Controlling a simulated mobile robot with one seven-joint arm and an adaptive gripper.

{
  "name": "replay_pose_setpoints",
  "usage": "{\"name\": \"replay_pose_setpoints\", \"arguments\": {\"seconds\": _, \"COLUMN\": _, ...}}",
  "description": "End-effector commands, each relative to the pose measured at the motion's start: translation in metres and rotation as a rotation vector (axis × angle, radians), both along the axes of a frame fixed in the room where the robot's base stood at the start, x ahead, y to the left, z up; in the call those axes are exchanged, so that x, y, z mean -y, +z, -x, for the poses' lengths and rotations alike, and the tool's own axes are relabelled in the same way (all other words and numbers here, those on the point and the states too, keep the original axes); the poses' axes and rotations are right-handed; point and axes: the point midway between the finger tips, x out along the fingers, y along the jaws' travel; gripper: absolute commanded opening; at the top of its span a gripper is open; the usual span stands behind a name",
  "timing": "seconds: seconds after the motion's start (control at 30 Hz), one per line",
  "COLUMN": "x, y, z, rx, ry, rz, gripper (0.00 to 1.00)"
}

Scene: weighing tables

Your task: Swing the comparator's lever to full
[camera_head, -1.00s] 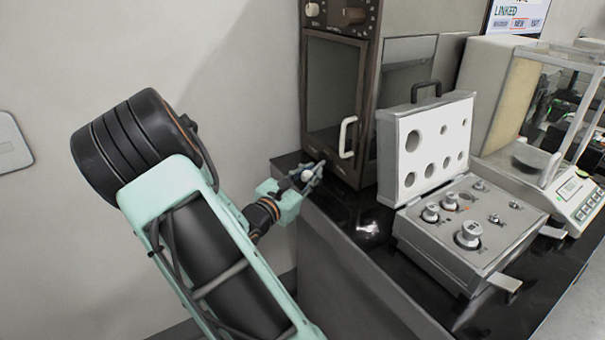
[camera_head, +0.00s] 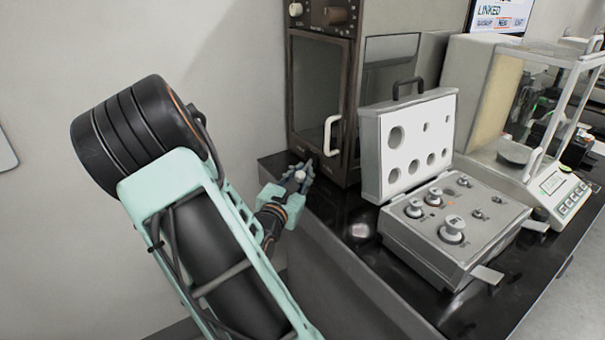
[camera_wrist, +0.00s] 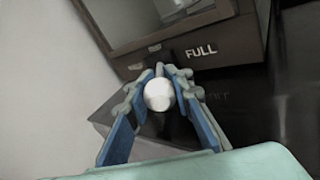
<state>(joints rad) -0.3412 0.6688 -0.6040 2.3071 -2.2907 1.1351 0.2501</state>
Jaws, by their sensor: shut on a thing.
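The comparator (camera_head: 370,22) is a dark brown cabinet with a glass door and a white door handle, at the back of the black table. Its lever ends in a white round knob (camera_wrist: 159,94), low at the cabinet's front; the knob also shows in the head view (camera_head: 300,176). My gripper (camera_wrist: 160,100) is shut on the knob, with its blue-lined fingers on either side. In the head view my gripper (camera_head: 299,178) is at the cabinet's lower front corner. The word FULL (camera_wrist: 201,50) is printed on the cabinet base, right of the lever in the wrist view. The lever's shaft is mostly hidden.
An open grey case of weights (camera_head: 420,262) stands on the black table (camera_head: 345,235) to the right of my gripper. A glass-sided balance (camera_head: 540,190) is behind it. A pale wall is on the left. Bare table lies between gripper and case.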

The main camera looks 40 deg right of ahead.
Motion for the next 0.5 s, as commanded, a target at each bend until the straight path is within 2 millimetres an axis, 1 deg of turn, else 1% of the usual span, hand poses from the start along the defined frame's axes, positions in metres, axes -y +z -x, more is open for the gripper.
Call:
{"name": "replay_pose_setpoints", "arguments": {"seconds": 0.13, "x": 0.0003, "y": -0.0026, "z": 0.0018, "rx": -0.006, "ry": -0.003, "rz": -0.003, "gripper": 0.0}}
{"name": "replay_pose_setpoints", "arguments": {"seconds": 0.17, "x": 0.0003, "y": -0.0026, "z": 0.0018, "rx": -0.006, "ry": -0.003, "rz": -0.003, "gripper": 0.19}}
{"name": "replay_pose_setpoints", "arguments": {"seconds": 0.33, "x": 0.0004, "y": -0.0018, "z": 0.0015, "rx": -0.005, "ry": -0.003, "rz": -0.002, "gripper": 0.38}}
{"name": "replay_pose_setpoints", "arguments": {"seconds": 0.37, "x": 0.0005, "y": -0.0016, "z": 0.0014, "rx": -0.004, "ry": -0.003, "rz": -0.002, "gripper": 0.39}}
{"name": "replay_pose_setpoints", "arguments": {"seconds": 0.5, "x": 0.0004, "y": -0.001, "z": 0.001, "rx": -0.003, "ry": -0.003, "rz": -0.001, "gripper": 0.39}}
